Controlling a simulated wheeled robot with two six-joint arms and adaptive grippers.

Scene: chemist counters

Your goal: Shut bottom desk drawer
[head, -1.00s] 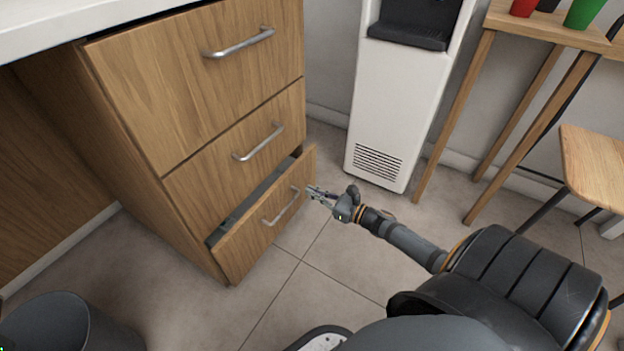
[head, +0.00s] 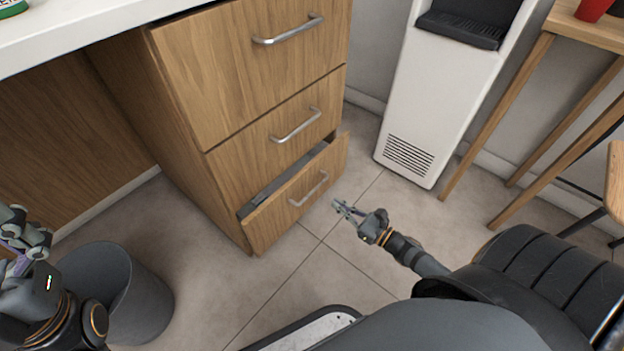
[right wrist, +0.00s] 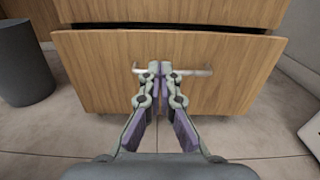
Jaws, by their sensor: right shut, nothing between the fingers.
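The bottom desk drawer (head: 275,222) is wooden with a metal bar handle (head: 309,189). It stands partly out of the desk, with a dark gap above its front. My right gripper (head: 342,206) is shut and empty, in front of the drawer near the right end of the handle, apart from it in the head view. In the right wrist view the drawer front (right wrist: 235,95) fills the middle, and the shut fingertips (right wrist: 160,68) overlap the handle (right wrist: 196,72); contact cannot be told. My left gripper (head: 18,238) is at the left edge, partly cut off; its jaw state is unclear.
Two shut drawers, the middle (head: 245,160) and top (head: 230,70), are above. A grey bin (head: 140,300) stands left, near my left arm. A white water dispenser (head: 440,100) and wooden table (head: 590,32) stand right. Tiled floor before the drawer is clear.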

